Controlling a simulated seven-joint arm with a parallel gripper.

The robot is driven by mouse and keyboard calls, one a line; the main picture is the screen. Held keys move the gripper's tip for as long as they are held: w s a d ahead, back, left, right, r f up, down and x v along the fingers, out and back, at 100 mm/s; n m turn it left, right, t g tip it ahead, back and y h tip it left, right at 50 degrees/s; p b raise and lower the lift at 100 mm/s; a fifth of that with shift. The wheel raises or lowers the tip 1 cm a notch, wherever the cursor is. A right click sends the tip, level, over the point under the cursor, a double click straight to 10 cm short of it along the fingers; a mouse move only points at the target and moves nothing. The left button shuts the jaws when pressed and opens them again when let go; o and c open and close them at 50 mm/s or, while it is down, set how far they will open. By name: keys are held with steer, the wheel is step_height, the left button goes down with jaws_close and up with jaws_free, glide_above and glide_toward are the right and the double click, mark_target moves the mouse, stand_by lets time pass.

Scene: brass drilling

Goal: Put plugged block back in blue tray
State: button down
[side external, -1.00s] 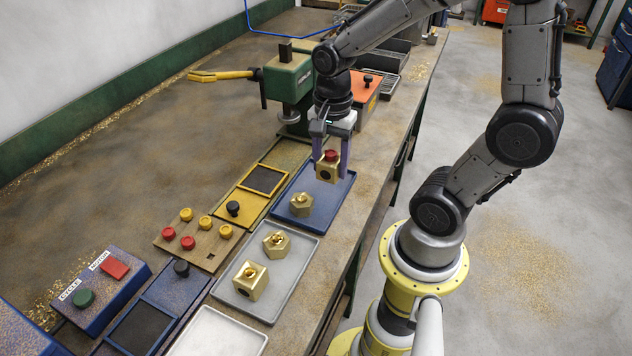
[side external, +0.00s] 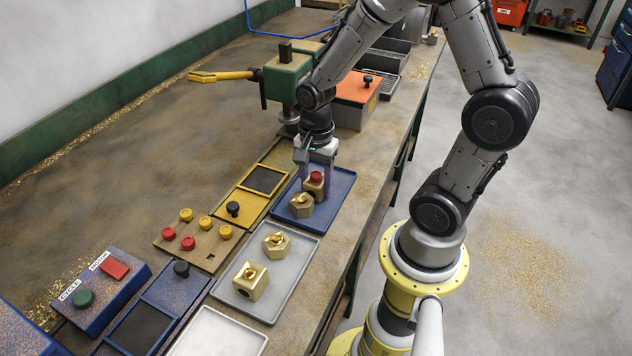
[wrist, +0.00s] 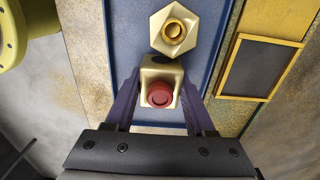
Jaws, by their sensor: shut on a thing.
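The plugged block (side external: 314,186) is a brass cube with a red plug (side external: 316,177) in its top. My gripper (side external: 315,180) is shut on it, with a purple finger on each side. The block is low over the blue tray (side external: 340,187), or on it; I cannot tell which. In the wrist view the block (wrist: 160,72) sits between the fingers, with its red plug (wrist: 160,94) facing the camera. A brass hexagonal piece (side external: 301,205) lies in the same tray, right beside the block. It also shows in the wrist view (wrist: 174,30), touching or nearly touching the block.
A grey tray (side external: 290,285) holds a hexagonal brass piece (side external: 276,244) and a brass cube (side external: 250,280). A yellow-framed pad (side external: 264,180) with a black knob (side external: 233,208) lies left of the blue tray. A green machine (side external: 287,75) and orange-topped box (side external: 356,88) stand behind.

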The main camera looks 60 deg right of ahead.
steer(key=shift+f, duration=0.15)
steer(key=shift+c, duration=1.2)
jaws_free()
step_height(320, 180, up, 12)
steer(key=shift+r, duration=0.15)
steer(key=s+a+r+n+t, duration=0.5)
steer(key=s+n, duration=0.4)
steer(key=n, duration=0.9)
steer(key=shift+s+a+r+t, duration=0.3)
steer(key=shift+a+r, duration=0.45)
steer(key=shift+r, duration=0.1)
